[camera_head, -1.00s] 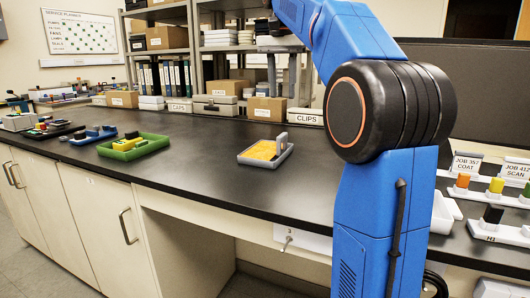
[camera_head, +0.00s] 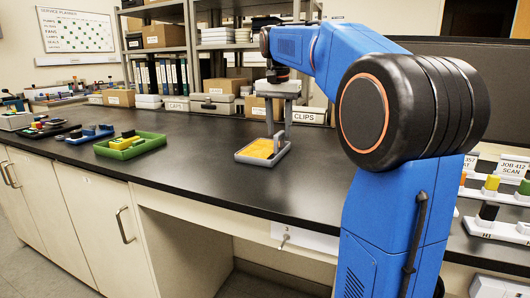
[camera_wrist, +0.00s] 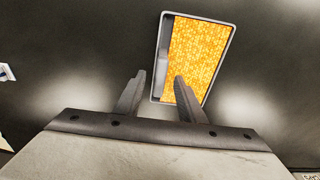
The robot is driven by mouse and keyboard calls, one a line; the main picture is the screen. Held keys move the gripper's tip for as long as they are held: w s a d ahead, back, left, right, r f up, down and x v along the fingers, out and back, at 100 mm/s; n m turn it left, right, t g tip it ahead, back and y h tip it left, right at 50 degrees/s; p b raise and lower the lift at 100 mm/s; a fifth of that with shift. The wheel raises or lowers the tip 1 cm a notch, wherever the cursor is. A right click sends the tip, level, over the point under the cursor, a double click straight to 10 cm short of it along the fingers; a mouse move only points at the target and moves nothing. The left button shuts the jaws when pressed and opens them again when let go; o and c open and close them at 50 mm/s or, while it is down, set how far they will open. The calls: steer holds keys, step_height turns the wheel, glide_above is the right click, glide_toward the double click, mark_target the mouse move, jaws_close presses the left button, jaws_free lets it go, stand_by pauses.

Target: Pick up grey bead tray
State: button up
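The grey bead tray (camera_head: 242,157) sits on the black bench top, filled with orange-yellow beads, with an upright grey tab at its right end. It also shows in the wrist view (camera_wrist: 231,40), beyond my fingertips, with a grey strip along its left side. My gripper (camera_head: 283,125) is above the bench, close to the tray and behind it in the head view. In the wrist view my gripper (camera_wrist: 158,85) has its two fingers apart with nothing held between them. The right finger overlaps the tray's lower part in the picture; I see no contact.
A green tray (camera_head: 150,143) with yellow and black pieces stands to the left, with a blue item (camera_head: 90,134) beyond it. Boxes and a CLIPS bin (camera_head: 306,115) line the back. Job stands with coloured pieces (camera_head: 490,184) are at right. The bench between the trays is clear.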

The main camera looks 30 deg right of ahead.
steer(key=shift+w+d+f, duration=0.1)
steer(key=shift+f, duration=1.1)
jaws_close()
stand_by(0.5)
